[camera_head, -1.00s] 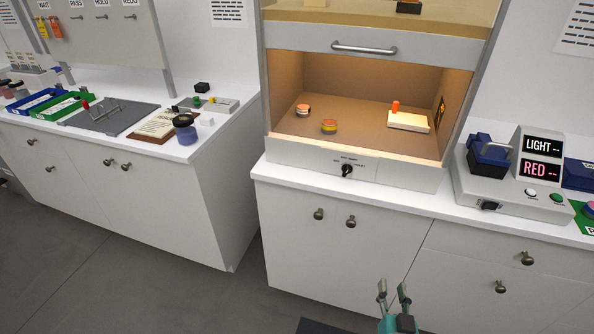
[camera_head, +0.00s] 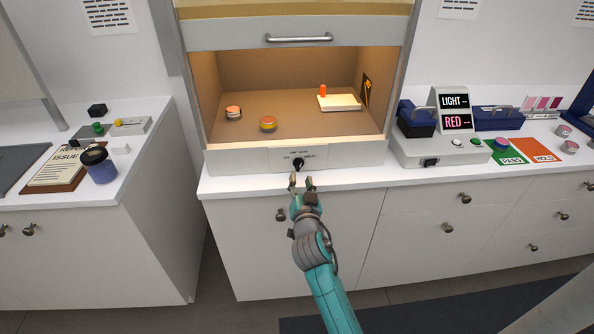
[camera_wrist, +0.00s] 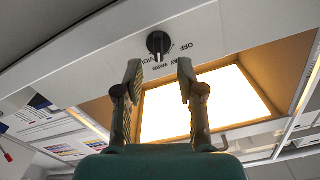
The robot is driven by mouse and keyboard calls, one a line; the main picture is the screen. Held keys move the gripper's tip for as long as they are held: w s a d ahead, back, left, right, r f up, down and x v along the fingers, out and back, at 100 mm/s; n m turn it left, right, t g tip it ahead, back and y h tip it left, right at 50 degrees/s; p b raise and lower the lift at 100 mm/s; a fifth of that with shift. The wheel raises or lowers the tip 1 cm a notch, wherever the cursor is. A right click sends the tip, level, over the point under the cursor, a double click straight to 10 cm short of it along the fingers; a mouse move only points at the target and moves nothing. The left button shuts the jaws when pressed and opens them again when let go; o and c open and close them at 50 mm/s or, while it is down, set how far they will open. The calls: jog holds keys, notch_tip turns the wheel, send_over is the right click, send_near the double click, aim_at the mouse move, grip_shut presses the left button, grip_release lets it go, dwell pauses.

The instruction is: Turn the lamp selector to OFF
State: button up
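The lamp selector (camera_head: 298,163) is a black knob on the white front panel (camera_head: 350,155) of the lit booth. Its labels are too small to read surely in the head view. In the wrist view the selector (camera_wrist: 158,43) appears upside down, just beyond the fingertips, with lettering beside it. My gripper (camera_head: 301,177) is open and empty, just in front of and slightly below the knob. In the wrist view my gripper (camera_wrist: 158,68) has its two fingers apart, with the knob between their line but not visibly touched. The lamp panel (camera_wrist: 205,100) glows warm white.
Inside the booth (camera_head: 290,105) stand two jars (camera_head: 233,112) (camera_head: 268,124) and a pale block (camera_head: 338,102) with an orange piece. A display instrument (camera_head: 445,150) stands right of the booth. A door knob (camera_head: 281,215) sticks out below the counter, left of my arm.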

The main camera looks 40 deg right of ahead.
aim_at(299, 168)
jog(key=shift+x, duration=2.7)
jog(key=shift+d, duration=0.1)
grip_shut()
